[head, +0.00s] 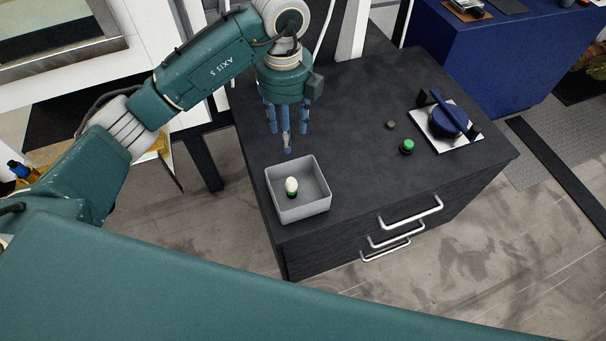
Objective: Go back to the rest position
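My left gripper (287,135) hangs fingers-down above the dark cabinet top, just behind the grey bin. Its blue fingers are spread apart with nothing visible between them, so it is open. The grey open bin (301,212) stands at the front left of the cabinet top. Inside it is a small piece with a white top and green lower part (291,186). A blue carousel-like fixture (447,122) on a white plate is at the right. A green-topped spool (407,146) stands in front of it to the left. My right gripper is not in view.
The black cabinet top (350,110) has clear room between the bin and the fixture. A small dark round piece (391,125) lies near the green-topped spool. Drawer handles (410,212) project from the cabinet front. A blue table (510,60) stands behind at the right.

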